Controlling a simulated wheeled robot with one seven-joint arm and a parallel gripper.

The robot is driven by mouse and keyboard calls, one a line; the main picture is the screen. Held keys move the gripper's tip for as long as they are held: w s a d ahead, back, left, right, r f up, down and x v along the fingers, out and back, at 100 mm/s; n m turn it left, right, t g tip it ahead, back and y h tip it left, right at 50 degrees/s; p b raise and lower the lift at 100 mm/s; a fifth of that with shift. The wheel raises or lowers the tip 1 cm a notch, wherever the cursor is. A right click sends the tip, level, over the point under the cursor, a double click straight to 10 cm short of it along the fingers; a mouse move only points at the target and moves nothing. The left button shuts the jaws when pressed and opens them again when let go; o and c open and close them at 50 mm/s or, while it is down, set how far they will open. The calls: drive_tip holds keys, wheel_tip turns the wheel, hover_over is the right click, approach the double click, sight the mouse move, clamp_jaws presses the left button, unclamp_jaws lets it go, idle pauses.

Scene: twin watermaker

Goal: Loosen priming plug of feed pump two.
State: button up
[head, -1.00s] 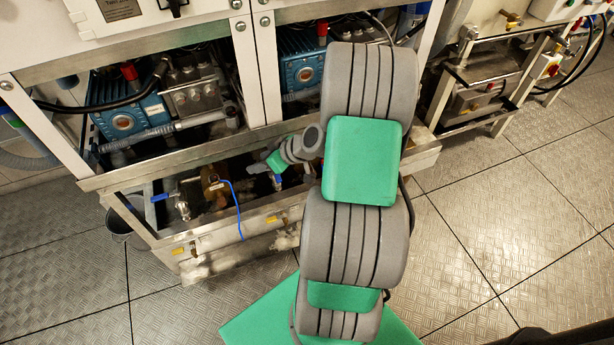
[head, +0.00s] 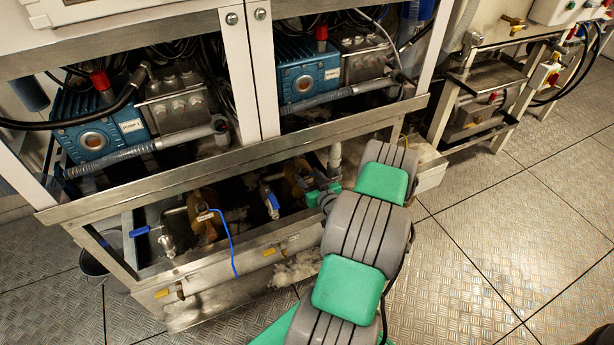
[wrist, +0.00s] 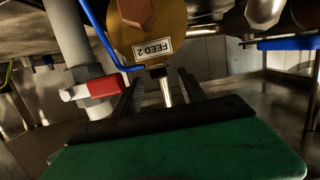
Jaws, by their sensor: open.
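In the wrist view, a round brass pump body labelled FEED 2 (wrist: 152,46) fills the top middle. A copper-coloured hex plug (wrist: 136,10) sits on its face, cut by the top edge. My gripper (wrist: 162,88) is open below the label. A bright metal stem (wrist: 167,88) under the pump body shows between its two dark fingers; I cannot tell whether they touch it. In the head view, the brass feed pump two (head: 296,178) is in the low compartment, partly hidden by the frame, with my wrist beside it on the right; my fingertips are not clear there.
A blue tube (wrist: 98,35) runs along the pump body's left. A red-handled valve (wrist: 92,88) on a grey pipe stands left of my fingers. A blue lever (wrist: 288,43) is at right. A steel rail (head: 230,165) crosses above the compartment. Open floor (head: 480,240) lies right.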

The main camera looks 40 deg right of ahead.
drive_tip(key=shift+x, duration=1.05)
drive_tip(key=shift+s, duration=0.1)
clamp_jaws()
drive_tip(key=c, duration=0.6)
unclamp_jaws()
clamp_jaws()
drive_tip(key=shift+f+b, duration=0.15)
drive_tip(key=shift+b, duration=0.15)
